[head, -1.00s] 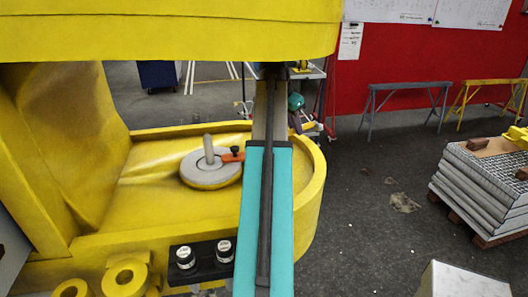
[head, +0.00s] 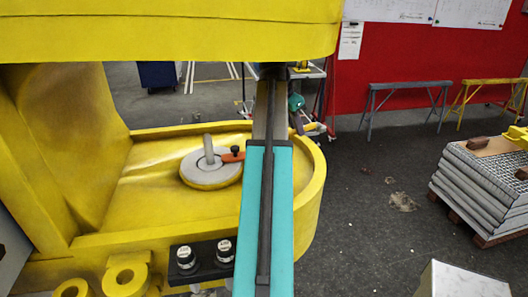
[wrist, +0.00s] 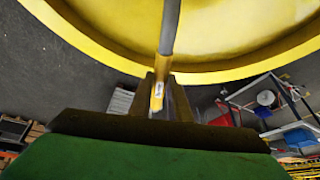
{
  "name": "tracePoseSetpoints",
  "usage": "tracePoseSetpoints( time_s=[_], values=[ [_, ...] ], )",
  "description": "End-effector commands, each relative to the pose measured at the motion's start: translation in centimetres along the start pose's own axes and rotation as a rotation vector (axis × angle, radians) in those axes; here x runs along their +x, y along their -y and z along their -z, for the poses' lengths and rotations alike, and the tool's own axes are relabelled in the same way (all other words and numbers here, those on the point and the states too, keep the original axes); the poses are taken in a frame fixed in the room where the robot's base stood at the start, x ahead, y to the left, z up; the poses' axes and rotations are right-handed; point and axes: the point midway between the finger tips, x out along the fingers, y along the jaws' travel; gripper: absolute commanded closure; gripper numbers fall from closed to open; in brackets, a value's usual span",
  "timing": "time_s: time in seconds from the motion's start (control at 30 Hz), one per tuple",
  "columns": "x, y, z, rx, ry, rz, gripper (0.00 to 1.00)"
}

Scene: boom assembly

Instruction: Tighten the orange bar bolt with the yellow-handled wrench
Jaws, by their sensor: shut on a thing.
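The orange bar (head: 229,157) lies on a round grey disc (head: 211,174) with a yellow lower edge. A dark bolt head (head: 236,150) stands on the bar, and a grey pin (head: 208,148) rises from the disc beside it. In the wrist view my gripper (wrist: 160,84) is shut on the yellow handle of the wrench (wrist: 157,97). The grey shaft runs up and away from the fingers, across the yellow structure. The wrench's working end is out of the picture. My gripper cannot be made out in the head view, so its distance to the bolt is unclear.
A yellow housing (head: 170,30) overhangs the top, and a raised yellow rim (head: 314,190) surrounds the disc. Two white-topped knobs sit on a black block (head: 205,259) in front. A pallet stack (head: 478,190) stands right. The floor between is largely open.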

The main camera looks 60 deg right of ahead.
Motion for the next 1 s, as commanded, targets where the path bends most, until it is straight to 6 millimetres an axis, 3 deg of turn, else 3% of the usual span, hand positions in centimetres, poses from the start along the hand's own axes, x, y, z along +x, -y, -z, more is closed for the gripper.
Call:
tracePoseSetpoints(
  time_s=[1.0],
  values=[
    [-0.3, 1.2, 0.1, -0.083, 0.001, 0.038, 1.00]
  ],
)
